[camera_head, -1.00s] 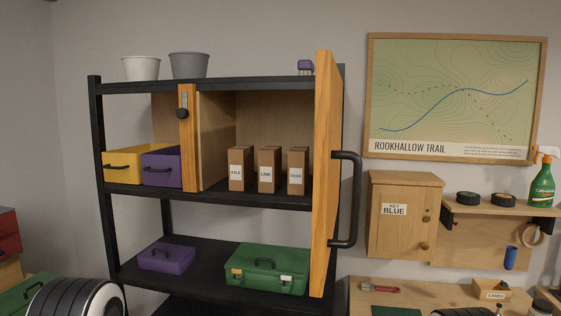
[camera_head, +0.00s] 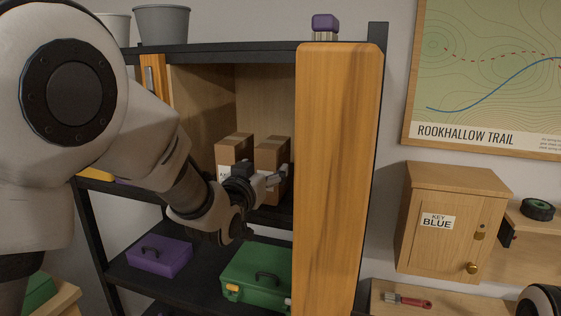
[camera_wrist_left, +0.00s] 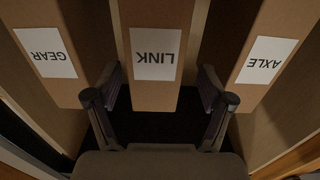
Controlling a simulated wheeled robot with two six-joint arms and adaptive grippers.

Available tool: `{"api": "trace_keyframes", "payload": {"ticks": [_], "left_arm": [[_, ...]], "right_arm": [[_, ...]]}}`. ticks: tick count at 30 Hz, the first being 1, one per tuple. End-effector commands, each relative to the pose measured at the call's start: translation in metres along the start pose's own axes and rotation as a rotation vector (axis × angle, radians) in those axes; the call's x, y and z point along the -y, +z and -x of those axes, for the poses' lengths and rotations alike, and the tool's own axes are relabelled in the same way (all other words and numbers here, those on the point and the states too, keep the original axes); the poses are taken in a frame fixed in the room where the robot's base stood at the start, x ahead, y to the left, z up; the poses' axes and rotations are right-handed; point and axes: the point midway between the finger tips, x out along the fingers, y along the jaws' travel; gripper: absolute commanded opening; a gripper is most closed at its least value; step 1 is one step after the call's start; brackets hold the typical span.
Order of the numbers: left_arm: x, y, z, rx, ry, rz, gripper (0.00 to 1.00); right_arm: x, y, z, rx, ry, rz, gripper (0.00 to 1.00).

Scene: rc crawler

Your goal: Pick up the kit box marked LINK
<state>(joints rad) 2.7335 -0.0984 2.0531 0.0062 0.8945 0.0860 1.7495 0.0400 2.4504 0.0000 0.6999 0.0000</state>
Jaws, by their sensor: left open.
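The brown LINK kit box (camera_wrist_left: 155,92) stands in the middle of the wrist view, its white label upside down there. My left gripper (camera_wrist_left: 161,88) is open, with one finger on each side of the LINK box's near end. I cannot tell whether the fingers touch it. The GEAR box (camera_wrist_left: 45,88) is at left and the AXLE box (camera_wrist_left: 272,85) at right. In the head view the left gripper (camera_head: 277,178) is in front of the LINK box (camera_head: 272,155), beside the AXLE box (camera_head: 235,150). The GEAR box is hidden there. My right gripper is not in view.
The open wooden door (camera_head: 335,180) stands just right of the gripper, at the cabinet's edge. A purple case (camera_head: 160,257) and a green toolbox (camera_head: 250,280) sit on the shelf below. A grey bucket (camera_head: 161,26) stands on top.

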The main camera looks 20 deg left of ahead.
Motion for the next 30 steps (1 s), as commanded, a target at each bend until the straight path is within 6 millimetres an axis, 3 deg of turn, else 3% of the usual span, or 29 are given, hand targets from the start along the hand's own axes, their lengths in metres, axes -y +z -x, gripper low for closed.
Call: {"api": "trace_keyframes", "payload": {"ticks": [6,10,17,21,23,30], "left_arm": [[-0.006,-0.009,-0.034,0.005,0.0,0.0,0.81],[-0.006,-0.004,-0.052,0.003,0.0,0.001,0.81],[-0.006,-0.001,-0.054,0.003,0.0,0.0,0.81],[-0.006,-0.001,-0.054,0.003,0.0,0.0,0.32],[-0.006,-0.001,-0.054,0.003,0.0,0.0,0.15],[-0.006,0.0,-0.054,0.003,0.0,0.0,0.14]], "right_arm": [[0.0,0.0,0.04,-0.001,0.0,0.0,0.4],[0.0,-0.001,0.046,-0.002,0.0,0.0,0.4],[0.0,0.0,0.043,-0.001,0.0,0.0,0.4],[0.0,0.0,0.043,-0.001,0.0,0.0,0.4],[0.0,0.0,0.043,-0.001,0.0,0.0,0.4],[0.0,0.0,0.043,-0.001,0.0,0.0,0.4]]}}
